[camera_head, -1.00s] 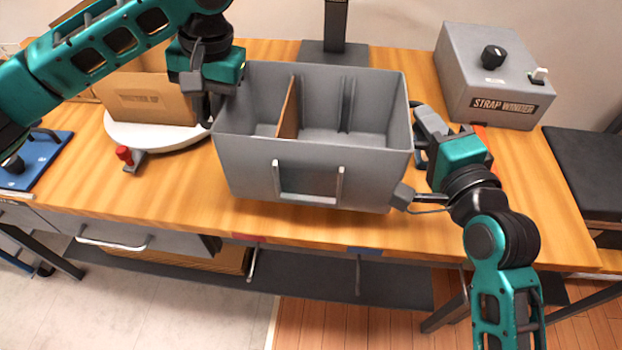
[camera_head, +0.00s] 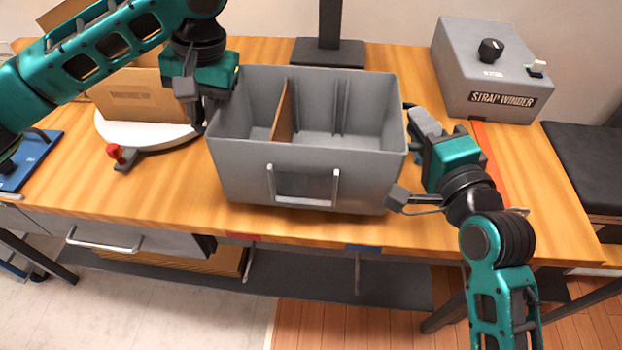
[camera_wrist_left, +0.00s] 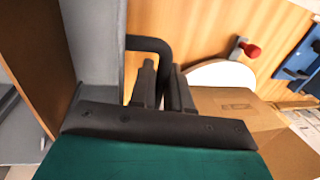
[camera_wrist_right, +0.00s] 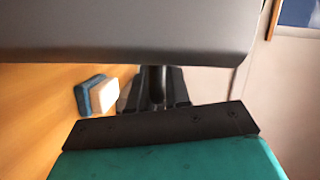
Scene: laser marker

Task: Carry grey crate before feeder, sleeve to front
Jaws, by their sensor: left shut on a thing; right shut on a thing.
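The grey crate (camera_head: 352,178) is upright at the middle of the table, open at the top, with a brown divider (camera_head: 283,112) inside; no contents show. A pale U-shaped frame (camera_head: 303,203), probably the sleeve, is on its wall facing me. My left gripper (camera_head: 205,112) is shut on the crate's left side handle, a dark bar in the left wrist view (camera_wrist_left: 160,45). My right gripper (camera_head: 413,128) is shut on the right side handle, also dark in the right wrist view (camera_wrist_right: 156,82). I cannot tell whether the crate's bottom touches the table. I cannot identify a feeder with certainty.
A black post on a base (camera_head: 328,52) stands behind the crate. A grey strap winder (camera_head: 465,75) is at the back right. A cardboard box (camera_head: 130,97) on a white round plate (camera_head: 150,136) and a red knob (camera_head: 114,151) are at left. The wooden table (camera_head: 160,195) is bare near its front.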

